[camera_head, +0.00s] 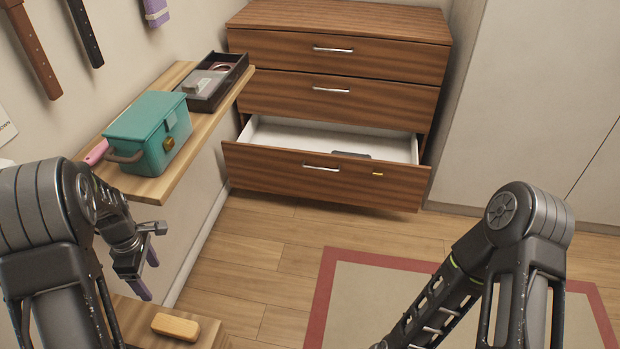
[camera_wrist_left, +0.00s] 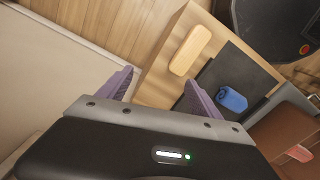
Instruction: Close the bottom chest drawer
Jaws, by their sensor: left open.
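The wooden chest (camera_head: 345,55) stands against the back wall in the head view. Its bottom drawer (camera_head: 270,168) is pulled out, showing a white interior with a dark flat item (camera_head: 350,155) inside. The two drawers above it are shut. The bottom drawer has a silver handle (camera_head: 321,167) and a small yellow item or mark on its front. My left gripper (camera_head: 146,272) is at the lower left, well short of the drawer, pointing down. In the left wrist view its purple fingers (camera_wrist_left: 160,90) are apart with nothing between them. My right gripper is out of view; only its arm shows.
A wall shelf (camera_head: 155,188) at left holds a teal box (camera_head: 150,130) and a dark tray (camera_head: 215,85). Below my left gripper is a low wooden surface (camera_head: 135,318) with a tan block (camera_head: 175,326); a blue item (camera_wrist_left: 231,98) shows in the wrist view. Floor before the drawer is clear, with a red-bordered rug (camera_head: 375,300).

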